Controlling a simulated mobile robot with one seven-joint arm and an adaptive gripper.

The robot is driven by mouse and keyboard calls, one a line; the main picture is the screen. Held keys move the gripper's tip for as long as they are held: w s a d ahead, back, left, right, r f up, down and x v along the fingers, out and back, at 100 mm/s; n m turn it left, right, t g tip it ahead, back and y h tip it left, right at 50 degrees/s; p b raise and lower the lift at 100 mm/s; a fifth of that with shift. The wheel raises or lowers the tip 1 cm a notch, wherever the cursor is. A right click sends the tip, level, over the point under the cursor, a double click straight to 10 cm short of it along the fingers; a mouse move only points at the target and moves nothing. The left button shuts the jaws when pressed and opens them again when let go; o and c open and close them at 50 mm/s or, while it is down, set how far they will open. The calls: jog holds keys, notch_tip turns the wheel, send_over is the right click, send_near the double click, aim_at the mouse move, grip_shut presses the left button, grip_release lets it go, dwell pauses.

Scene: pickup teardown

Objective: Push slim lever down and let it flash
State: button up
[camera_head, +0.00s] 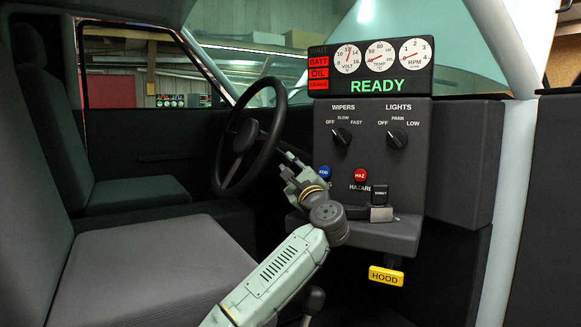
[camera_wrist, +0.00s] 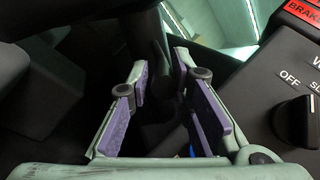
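My gripper (camera_head: 287,163) is just right of the steering wheel, left of the dashboard panel. In the wrist view my gripper (camera_wrist: 163,78) is open, its purple-padded fingers apart. A dark, rod-like piece (camera_wrist: 159,58) shows between and beyond the fingertips; I cannot tell for sure whether it is the slim lever or another part of the steering column. No contact with it can be made out. In the head view the slim lever cannot be clearly told apart behind the gripper and wheel.
The steering wheel (camera_head: 241,150) stands close on the left. The panel carries the wiper knob (camera_head: 341,136), lights knob (camera_head: 396,138), blue button (camera_head: 325,172) and red HAZ button (camera_head: 361,174). The display (camera_head: 376,86) reads READY. A yellow HOOD handle (camera_head: 386,276) hangs below. The seat (camera_head: 150,265) is empty.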

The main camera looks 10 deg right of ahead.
jog(key=shift+o, duration=1.3)
notch_tip(320, 180, up, 10)
jog(key=shift+r, duration=0.1)
jog(key=shift+c, duration=0.4)
